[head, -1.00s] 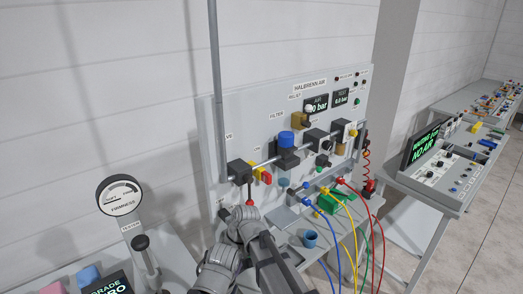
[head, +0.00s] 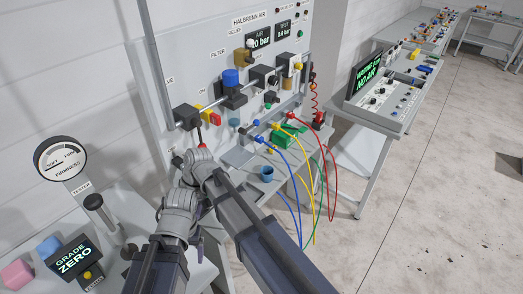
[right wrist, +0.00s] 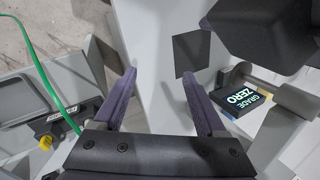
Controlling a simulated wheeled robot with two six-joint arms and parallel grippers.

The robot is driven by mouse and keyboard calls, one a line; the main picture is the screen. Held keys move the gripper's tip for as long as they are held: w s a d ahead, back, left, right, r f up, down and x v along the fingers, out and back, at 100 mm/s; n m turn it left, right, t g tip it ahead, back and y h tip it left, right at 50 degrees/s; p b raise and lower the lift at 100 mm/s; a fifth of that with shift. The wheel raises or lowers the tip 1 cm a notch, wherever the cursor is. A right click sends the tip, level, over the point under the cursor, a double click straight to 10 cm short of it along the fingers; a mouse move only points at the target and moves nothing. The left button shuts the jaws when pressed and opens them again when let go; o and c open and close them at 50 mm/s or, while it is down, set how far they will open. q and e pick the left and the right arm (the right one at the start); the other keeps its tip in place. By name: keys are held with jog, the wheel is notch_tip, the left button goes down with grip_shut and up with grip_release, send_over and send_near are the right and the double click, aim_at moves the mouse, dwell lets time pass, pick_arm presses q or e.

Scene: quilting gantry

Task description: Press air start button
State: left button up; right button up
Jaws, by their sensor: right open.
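The grey air panel (head: 205,60), marked HALBRENN AIR, stands at the upper middle of the head view. It carries small buttons at its upper right, too small to read, among them a green one (head: 294,43). The AIR display (head: 258,40) appears to read 0 bar. Both my arms reach up from the bottom of the head view, below the panel's left part. My right gripper (right wrist: 160,78) is open and empty in the right wrist view, with its purple fingers apart, clear of the panel buttons. My left gripper's fingers cannot be made out.
A pipe with a blue-capped filter (head: 231,78) and a red-handled valve (head: 214,118) crosses the panel. Coloured hoses hang below, near a blue cup (head: 267,174). A firmness tester (head: 60,158) and a GRADE ZERO display (head: 76,258) are at left. Open floor (head: 430,220) lies right.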

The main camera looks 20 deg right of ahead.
grip_shut()
dwell(0.3)
dwell(1.1)
